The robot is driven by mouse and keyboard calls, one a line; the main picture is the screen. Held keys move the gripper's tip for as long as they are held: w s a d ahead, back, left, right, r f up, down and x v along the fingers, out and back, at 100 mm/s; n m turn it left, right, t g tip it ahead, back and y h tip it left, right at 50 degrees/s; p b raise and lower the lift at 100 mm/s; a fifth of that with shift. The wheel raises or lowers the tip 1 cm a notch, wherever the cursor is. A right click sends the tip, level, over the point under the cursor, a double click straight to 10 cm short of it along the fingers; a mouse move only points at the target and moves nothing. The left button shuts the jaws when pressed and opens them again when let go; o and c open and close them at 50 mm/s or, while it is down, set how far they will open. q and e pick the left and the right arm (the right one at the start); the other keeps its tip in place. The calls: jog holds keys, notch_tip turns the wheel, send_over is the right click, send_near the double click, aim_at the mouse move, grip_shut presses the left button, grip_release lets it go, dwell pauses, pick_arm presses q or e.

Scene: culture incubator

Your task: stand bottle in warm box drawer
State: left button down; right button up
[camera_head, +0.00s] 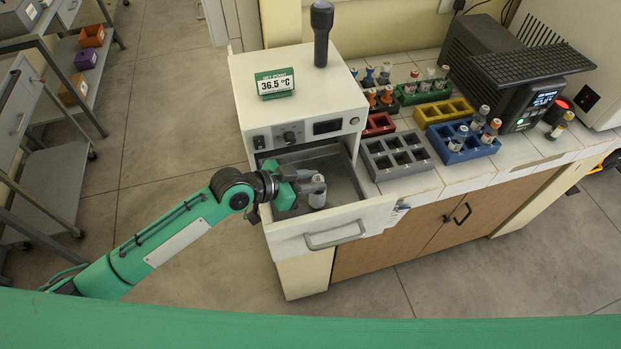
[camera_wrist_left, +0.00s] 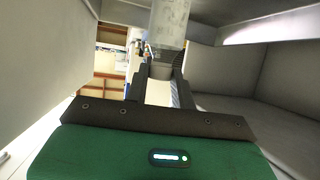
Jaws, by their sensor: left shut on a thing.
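The warm box (camera_head: 290,90) is a white cabinet with a 36.5 °C set point sign on its top. Its drawer (camera_head: 345,225) is pulled out, with a grey inside. My left gripper (camera_head: 308,188) reaches into the drawer from the left and is shut on a pale bottle with a grey cap (camera_head: 318,192). The bottle looks upright inside the drawer; I cannot tell whether its base touches the floor. In the left wrist view the bottle (camera_wrist_left: 169,22) is between the fingers (camera_wrist_left: 162,75), and the drawer walls are close around. My right gripper is not in view.
Grey (camera_head: 397,156), blue (camera_head: 462,142), yellow (camera_head: 443,112), red (camera_head: 378,125) and green (camera_head: 422,93) racks stand on the counter right of the box, some holding vials. A dark device (camera_head: 510,75) stands behind. The drawer's right part is free.

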pick_arm(q)
jog(key=c, duration=1.2)
grip_release()
jog(key=shift+o, duration=0.2)
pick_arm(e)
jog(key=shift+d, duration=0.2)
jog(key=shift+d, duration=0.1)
pick_arm(q)
jog(key=shift+a+r, duration=0.1)
jog(key=shift+r, duration=0.05)
jog(key=shift+s+a+r, duration=0.1)
jog(key=shift+s+a, duration=0.1)
jog(key=shift+a, duration=0.15)
jog(key=b+v, duration=0.3)
jog(key=v, duration=0.8)
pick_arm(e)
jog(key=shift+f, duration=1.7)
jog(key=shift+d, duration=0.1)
